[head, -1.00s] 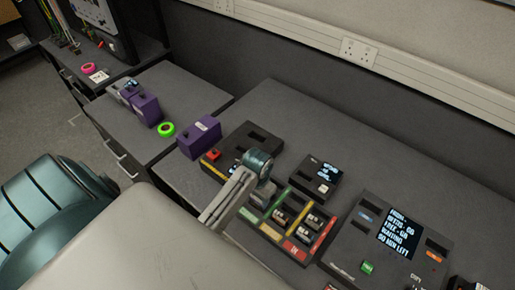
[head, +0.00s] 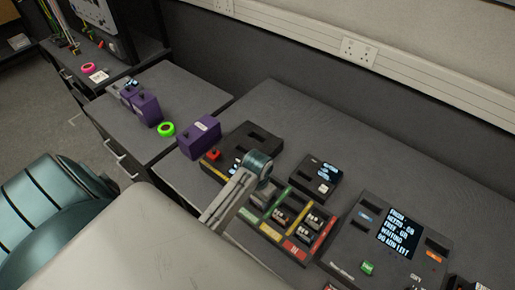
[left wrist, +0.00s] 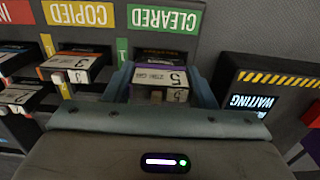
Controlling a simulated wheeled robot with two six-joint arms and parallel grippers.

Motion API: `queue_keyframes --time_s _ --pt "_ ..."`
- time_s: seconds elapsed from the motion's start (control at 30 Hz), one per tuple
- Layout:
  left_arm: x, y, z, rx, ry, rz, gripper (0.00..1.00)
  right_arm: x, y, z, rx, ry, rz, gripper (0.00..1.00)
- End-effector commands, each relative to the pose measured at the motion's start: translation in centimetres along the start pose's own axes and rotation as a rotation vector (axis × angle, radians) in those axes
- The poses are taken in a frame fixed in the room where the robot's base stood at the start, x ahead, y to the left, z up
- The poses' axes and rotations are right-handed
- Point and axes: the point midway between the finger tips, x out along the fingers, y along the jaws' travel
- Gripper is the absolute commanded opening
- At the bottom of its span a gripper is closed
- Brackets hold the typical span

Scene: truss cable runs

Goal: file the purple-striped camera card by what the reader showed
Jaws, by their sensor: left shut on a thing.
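The purple-striped card (left wrist: 160,84), with a pale label reading 5 and what looks like 256 GB, is between the fingers of my left gripper (left wrist: 163,92) in the left wrist view. The gripper is shut on it, at the green CLEARED column of the sorting tray (left wrist: 110,12). I cannot tell whether the card rests in the compartment. In the head view my left gripper (head: 258,172) is over the tray's (head: 322,238) left end and hides the card. The small box with a lit screen (head: 318,174), possibly the reader, stands behind the tray; its text is unreadable.
A card marked 3 (left wrist: 75,62) sits in the COPIED column. A hazard-striped box (left wrist: 270,95) showing WAITING is right of the gripper in the wrist view. A large screened unit (head: 345,255) stands right of the tray. Purple boxes (head: 199,138) and green tape (head: 166,130) are left.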

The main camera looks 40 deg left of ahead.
Motion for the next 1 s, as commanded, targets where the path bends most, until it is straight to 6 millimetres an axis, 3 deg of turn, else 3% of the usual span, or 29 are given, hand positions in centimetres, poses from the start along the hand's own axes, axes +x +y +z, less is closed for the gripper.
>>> queue_keyframes --time_s 1.0 --pt "0.7 0.0 0.02 0.0 0.0 0.0 0.24 0.0 0.45 0.05 -0.002 -0.001 0.005 0.0"
